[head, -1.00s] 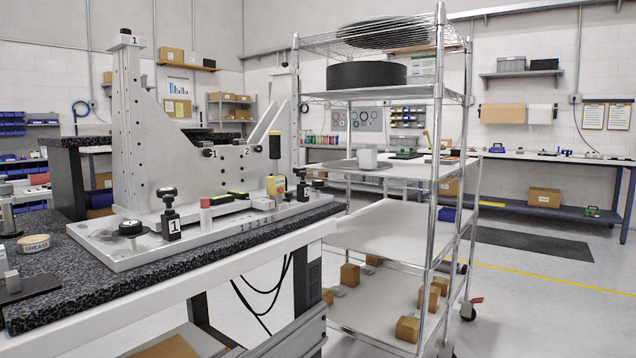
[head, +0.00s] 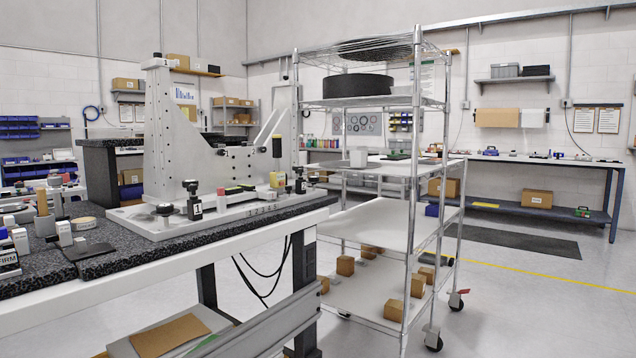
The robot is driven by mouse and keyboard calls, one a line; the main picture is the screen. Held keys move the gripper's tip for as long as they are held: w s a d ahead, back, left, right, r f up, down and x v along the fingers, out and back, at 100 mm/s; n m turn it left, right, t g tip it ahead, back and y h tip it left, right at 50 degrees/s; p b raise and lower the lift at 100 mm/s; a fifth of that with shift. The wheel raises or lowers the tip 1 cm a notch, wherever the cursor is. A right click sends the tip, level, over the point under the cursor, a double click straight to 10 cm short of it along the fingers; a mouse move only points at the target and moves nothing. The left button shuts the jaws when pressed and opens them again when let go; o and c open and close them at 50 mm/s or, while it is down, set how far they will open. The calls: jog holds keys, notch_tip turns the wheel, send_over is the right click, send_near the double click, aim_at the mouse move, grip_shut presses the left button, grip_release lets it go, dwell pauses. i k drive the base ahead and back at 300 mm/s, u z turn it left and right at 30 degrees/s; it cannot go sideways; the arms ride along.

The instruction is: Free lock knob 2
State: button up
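The grey mirror fixture stands on a light base plate (head: 160,227) on the dark speckled bench at left. Its tall upright bracket (head: 160,130) rises at the left of the plate. A small black knob (head: 221,152) sits on the fixture's lower wall, with another dark knob (head: 256,149) to its right; their labels are too small to read now. A black-topped post marked 1 (head: 193,200) stands at the plate's front, and a similar black post (head: 300,180) stands near its right end. My gripper is not in view.
A wire shelf cart (head: 412,200) stands close to the right of the bench (head: 240,215). Small bottles and blocks crowd the bench's left end. A yellow and black upright item (head: 277,165) stands by the knobs. Open floor (head: 540,310) lies at right.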

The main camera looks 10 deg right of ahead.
aim_at(313, 180)
jog(key=u, duration=0.55)
jog(key=i, duration=1.25)
jog(key=z, duration=0.25)
